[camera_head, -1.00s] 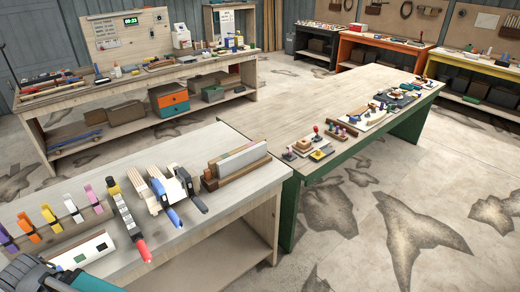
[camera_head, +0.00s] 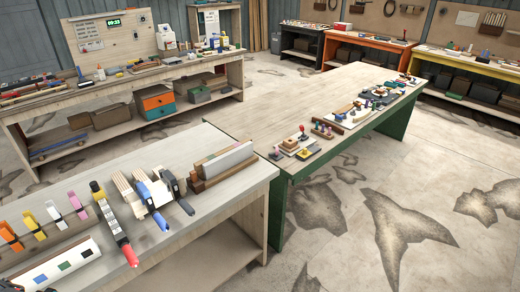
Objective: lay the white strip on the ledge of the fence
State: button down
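No plain loose white strip can be singled out for certain. A long white piece with green, blue and black squares (camera_head: 50,266) lies at the front left of the near bench. A pale upright board (camera_head: 228,159) stands in a brown stepped wooden piece (camera_head: 200,183) at the back right of that bench. This stepped piece may be the fence with its ledge, but I cannot tell. My gripper is not in view. Only a small dark piece, possibly part of my arm, shows at the bottom left corner.
On the near bench (camera_head: 235,195), several coloured clamps stand left of a black and red clamp (camera_head: 113,225) and blue-handled clamps (camera_head: 155,200). A green-legged table (camera_head: 270,125) with small parts along its right side adjoins. Open floor (camera_head: 420,220) lies to the right.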

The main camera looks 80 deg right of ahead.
aim_at(213, 168)
jog(key=z, duration=0.05)
jog(key=k, duration=1.3)
jog(key=z, duration=2.25)
jog(key=i, duration=0.7)
jog(key=z, duration=0.15)
